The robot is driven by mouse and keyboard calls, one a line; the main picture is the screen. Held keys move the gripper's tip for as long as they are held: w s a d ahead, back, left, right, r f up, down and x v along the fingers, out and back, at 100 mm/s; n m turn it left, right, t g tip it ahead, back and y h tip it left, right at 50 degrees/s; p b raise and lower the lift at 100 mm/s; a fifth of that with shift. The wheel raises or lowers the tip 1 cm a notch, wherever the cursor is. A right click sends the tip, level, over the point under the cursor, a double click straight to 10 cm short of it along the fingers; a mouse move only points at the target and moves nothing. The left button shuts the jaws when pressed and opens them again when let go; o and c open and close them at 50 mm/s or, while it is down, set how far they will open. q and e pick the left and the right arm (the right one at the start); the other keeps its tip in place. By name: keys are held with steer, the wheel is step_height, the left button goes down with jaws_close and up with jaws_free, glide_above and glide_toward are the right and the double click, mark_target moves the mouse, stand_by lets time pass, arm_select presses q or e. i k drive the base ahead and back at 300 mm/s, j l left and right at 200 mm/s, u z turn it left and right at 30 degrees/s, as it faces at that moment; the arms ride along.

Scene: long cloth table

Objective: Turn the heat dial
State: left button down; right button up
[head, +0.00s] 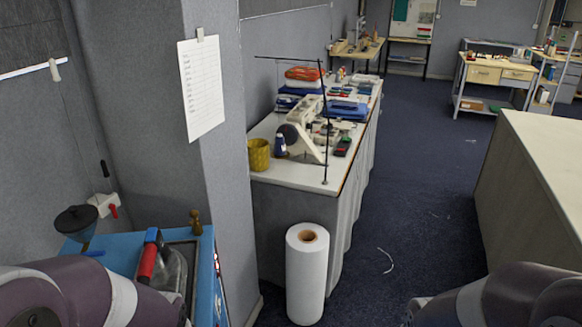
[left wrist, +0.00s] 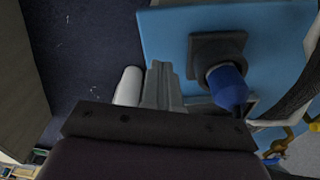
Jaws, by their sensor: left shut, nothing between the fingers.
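In the left wrist view a blue knob (left wrist: 227,86) stands out from a dark square plate on a light blue panel (left wrist: 165,35); it may be the heat dial, but I see no markings. My left gripper (left wrist: 162,72) is shut and empty, beside the knob and apart from it. In the head view the blue ironing station (head: 205,270) is at the lower left, with an iron (head: 148,257) with a red handle on top. No dial shows clearly there. Only my arm links show at the bottom edge; my right gripper is out of view.
A grey pillar (head: 215,170) rises behind the blue station. A white roll (head: 306,275) stands on the floor by the sewing table (head: 268,178). A black funnel-shaped thing (head: 76,220) is at the station's left. Dark floor is free in the middle.

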mark_target(166, 252)
steer(key=u, duration=1.1)
steer(key=k, duration=0.2)
steer(key=k+u, duration=0.1)
steer(key=u, duration=0.35)
steer(key=k+u, duration=0.15)
steer(key=u, duration=0.3)
steer(key=k+u, duration=0.1)
steer(key=u, duration=0.35)
steer(key=i+l, duration=0.1)
steer(key=l, duration=0.85)
steer(key=i+l, duration=0.1)
steer(key=l, duration=0.85)
steer(key=i+l, duration=0.1)
steer(key=l, duration=0.8)
steer(key=i+l, duration=0.1)
steer(key=l, duration=0.85)
